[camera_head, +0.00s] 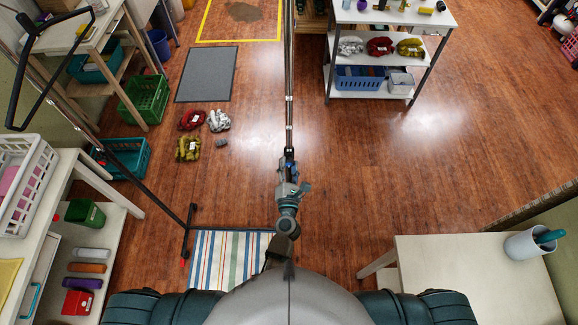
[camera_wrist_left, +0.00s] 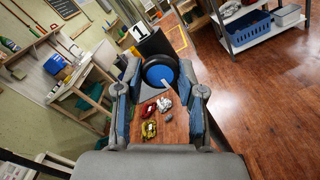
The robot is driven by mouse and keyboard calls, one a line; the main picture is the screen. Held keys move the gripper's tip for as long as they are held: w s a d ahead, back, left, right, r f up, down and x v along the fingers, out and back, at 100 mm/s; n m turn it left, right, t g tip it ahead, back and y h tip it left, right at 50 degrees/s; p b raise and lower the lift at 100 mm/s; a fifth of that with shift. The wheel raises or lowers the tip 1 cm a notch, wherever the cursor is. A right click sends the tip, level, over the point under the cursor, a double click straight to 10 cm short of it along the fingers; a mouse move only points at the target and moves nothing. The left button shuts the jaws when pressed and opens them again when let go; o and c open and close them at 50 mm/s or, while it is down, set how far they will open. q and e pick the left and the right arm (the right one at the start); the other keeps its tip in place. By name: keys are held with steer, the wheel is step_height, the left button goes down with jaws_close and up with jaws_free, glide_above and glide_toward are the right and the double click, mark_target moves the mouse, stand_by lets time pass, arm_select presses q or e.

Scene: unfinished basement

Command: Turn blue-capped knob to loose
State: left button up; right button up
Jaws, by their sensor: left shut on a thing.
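A round knob with a blue cap and dark rim (camera_wrist_left: 160,72) sits between the fingertips of my left gripper (camera_wrist_left: 158,78) in the left wrist view. The two fingers stand on either side of it and are shut on it. The gripper mostly hides the knob there. My right gripper is not in view.
A white shelf cart (camera_head: 385,78) stands at the back right, and a pale table (camera_head: 470,280) at the front right. A striped mat (camera_head: 215,262) lies below; the floor at right is open.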

arm_select(q)
steer(key=shift+s+f, duration=0.1)
steer(key=shift+f, duration=0.25)
steer(key=o, duration=1)
steer(key=shift+o, duration=0.6)
steer(key=shift+w+r, duration=0.1)
steer(key=shift+w, duration=0.15)
steer(key=shift+r, duration=0.1)
